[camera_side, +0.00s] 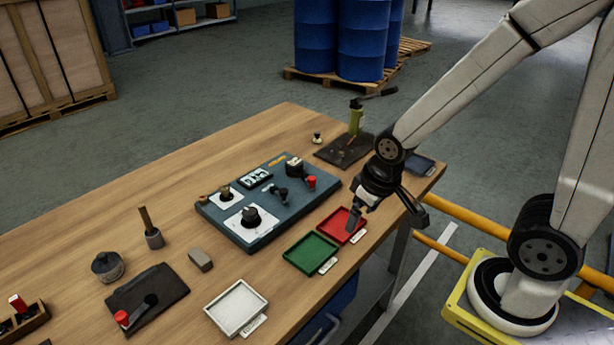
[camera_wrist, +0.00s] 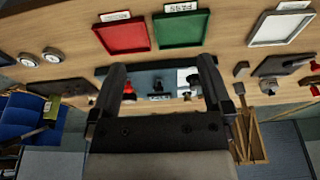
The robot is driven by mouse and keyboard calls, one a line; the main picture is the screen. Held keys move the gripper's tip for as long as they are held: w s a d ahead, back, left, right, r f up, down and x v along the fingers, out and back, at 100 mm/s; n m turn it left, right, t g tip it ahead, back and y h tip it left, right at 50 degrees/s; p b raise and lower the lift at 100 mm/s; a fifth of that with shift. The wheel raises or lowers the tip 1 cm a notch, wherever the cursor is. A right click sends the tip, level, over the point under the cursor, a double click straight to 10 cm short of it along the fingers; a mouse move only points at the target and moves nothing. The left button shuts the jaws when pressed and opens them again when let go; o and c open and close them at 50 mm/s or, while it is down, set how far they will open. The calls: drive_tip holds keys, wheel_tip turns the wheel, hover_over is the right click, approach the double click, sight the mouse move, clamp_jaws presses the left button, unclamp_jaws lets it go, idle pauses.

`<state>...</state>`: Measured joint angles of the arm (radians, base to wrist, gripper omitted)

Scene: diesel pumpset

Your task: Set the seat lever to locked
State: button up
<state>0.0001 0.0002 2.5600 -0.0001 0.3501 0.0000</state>
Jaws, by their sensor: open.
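Two red-knobbed levers are in the side view, and I cannot tell which is the seat lever. One lever (camera_side: 310,182) is at the right end of the blue-grey panel (camera_side: 262,235). The other lever (camera_side: 123,317) is on a dark plate (camera_side: 172,286) at the front left. Neither one's position label is readable. My gripper (camera_side: 353,222) is open and empty, pointing down above the red tray, apart from both levers. In the wrist view its fingers (camera_wrist: 163,72) stand apart, with the panel (camera_wrist: 147,79) partly hidden behind them.
A red tray (camera_side: 334,236), a green tray (camera_side: 296,265) and a white tray (camera_side: 213,315) line the table's front edge. Dials and knobs (camera_side: 251,216) stand up from the panel.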

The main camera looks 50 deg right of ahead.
drive_tip(key=shift+w, duration=0.1)
drive_tip(key=c, duration=0.4)
drive_tip(key=m+g, duration=0.3)
drive_tip(key=m, duration=0.8)
hover_over(312, 178)
drive_tip(key=shift+f, duration=0.55)
drive_tip(key=shift+f, duration=0.1)
drive_tip(key=shift+f, duration=3.8)
clamp_jaws()
